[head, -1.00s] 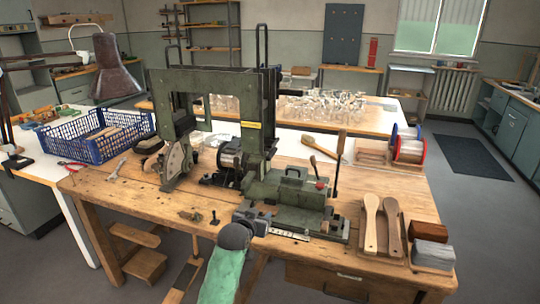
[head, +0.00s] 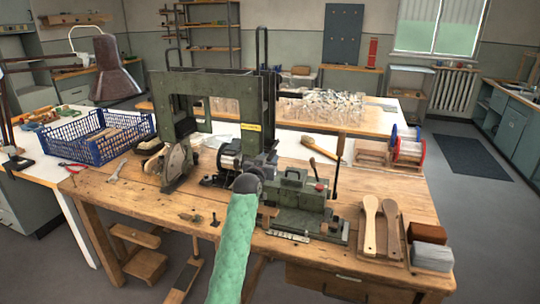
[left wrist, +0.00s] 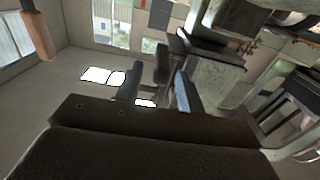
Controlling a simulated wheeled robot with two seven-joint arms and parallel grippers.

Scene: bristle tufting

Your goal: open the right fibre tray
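The green tufting machine (head: 210,110) stands on the wooden bench. In front of it, a green box with a handle on top (head: 292,178) sits on the machine's bed, beside a lever with a red knob (head: 320,186). I cannot tell for sure which part is the right fibre tray. My left gripper (head: 266,160) is just left of the green box, partly hidden by its own wrist. In the left wrist view its two dark fingers (left wrist: 160,78) stand apart, with a dark machine part showing between or beyond them. I see no clear contact. My right gripper is not in view.
Wooden brush bodies (head: 370,225) and brown and grey blocks (head: 432,256) lie at the bench's right. A spool rack (head: 408,148) stands behind them. A blue crate (head: 95,145) is at the left. The upright frame stands close to my gripper.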

